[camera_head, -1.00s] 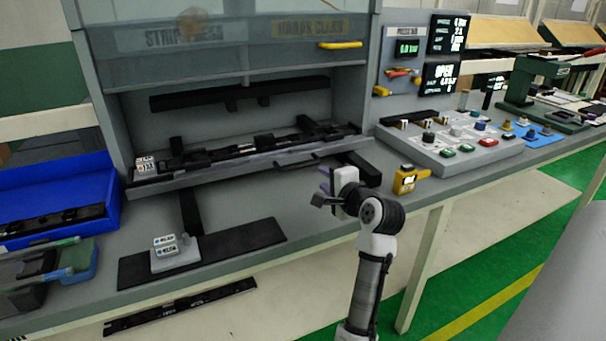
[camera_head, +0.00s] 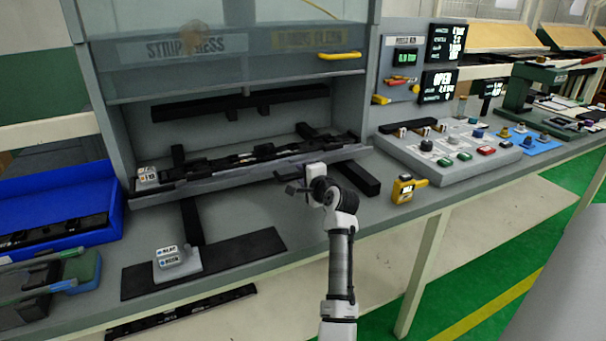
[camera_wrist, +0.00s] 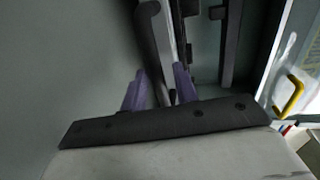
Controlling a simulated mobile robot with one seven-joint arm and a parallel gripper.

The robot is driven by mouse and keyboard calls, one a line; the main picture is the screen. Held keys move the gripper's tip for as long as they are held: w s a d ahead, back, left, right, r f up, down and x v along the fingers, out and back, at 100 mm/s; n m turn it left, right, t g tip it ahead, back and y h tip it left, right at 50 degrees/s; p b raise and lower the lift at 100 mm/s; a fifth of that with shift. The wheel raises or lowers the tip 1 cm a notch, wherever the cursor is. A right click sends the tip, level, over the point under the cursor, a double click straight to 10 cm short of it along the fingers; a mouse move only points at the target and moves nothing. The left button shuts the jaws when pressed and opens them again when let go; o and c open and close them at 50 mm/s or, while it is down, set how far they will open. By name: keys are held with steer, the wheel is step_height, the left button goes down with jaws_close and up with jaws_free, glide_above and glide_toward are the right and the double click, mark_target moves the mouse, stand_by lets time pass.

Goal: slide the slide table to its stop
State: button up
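The slide table (camera_head: 225,184) is a long grey tray carrying a black strip fixture, in the opening of the press. A black bar handle (camera_head: 290,174) is on its front edge. My gripper (camera_head: 291,189) is at this handle, in front of the table. In the wrist view my two purple fingers (camera_wrist: 159,85) stand apart, with the dark handle bar (camera_wrist: 153,40) reaching down between them. I cannot tell whether either finger touches it. The table's rails (camera_head: 358,178) stick out below its front edge.
A raised guard window with a yellow handle (camera_head: 339,56) is above the opening. A yellow device (camera_head: 403,189) and a grey button panel (camera_head: 450,152) are to the right. A blue bin (camera_head: 60,205) and a black mat (camera_head: 235,258) with a labelled block are to the left.

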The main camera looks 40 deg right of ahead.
jaws_close()
stand_by(0.3)
steer(key=shift+w, duration=0.1)
